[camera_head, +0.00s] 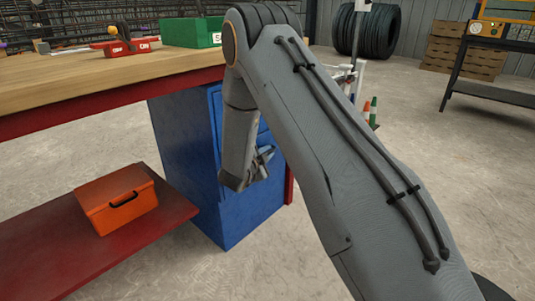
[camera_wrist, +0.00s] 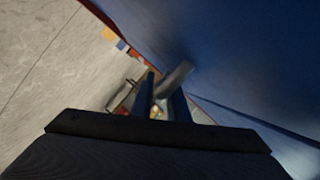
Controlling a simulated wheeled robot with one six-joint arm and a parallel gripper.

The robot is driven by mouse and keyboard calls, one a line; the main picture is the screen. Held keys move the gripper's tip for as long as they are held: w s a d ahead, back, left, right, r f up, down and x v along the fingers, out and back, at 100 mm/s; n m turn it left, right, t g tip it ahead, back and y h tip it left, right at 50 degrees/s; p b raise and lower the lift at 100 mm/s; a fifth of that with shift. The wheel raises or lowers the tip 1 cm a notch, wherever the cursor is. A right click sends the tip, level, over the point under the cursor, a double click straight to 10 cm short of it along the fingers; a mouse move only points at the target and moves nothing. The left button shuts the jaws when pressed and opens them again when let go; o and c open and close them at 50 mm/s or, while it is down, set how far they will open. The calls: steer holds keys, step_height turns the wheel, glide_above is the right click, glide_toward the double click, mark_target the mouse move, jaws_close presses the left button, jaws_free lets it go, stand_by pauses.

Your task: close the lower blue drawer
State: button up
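The blue drawer cabinet (camera_head: 185,150) stands under the workbench, and its drawer fronts face right. The lower drawer front (camera_head: 245,205) is partly hidden by my arm, and I cannot tell how far it stands out. My gripper (camera_head: 264,160) is low in front of the cabinet, close to the drawer fronts. In the wrist view, the two dark fingers of my gripper (camera_wrist: 161,98) are apart with a gap between them. A grey bar-like handle (camera_wrist: 175,77) crosses near the fingertips, beside the blue surface (camera_wrist: 240,50). Contact with it is unclear.
The wooden bench top (camera_head: 90,80) is above the cabinet, with a green bin (camera_head: 192,32) and a red toolbox (camera_head: 128,48). An orange box (camera_head: 118,199) sits on the red lower shelf (camera_head: 60,245).

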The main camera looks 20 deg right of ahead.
steer(key=p+v, duration=0.3)
steer(key=v, duration=0.4)
steer(key=shift+s+a, duration=0.25)
steer(key=shift+s, duration=0.05)
steer(key=shift+r, duration=0.1)
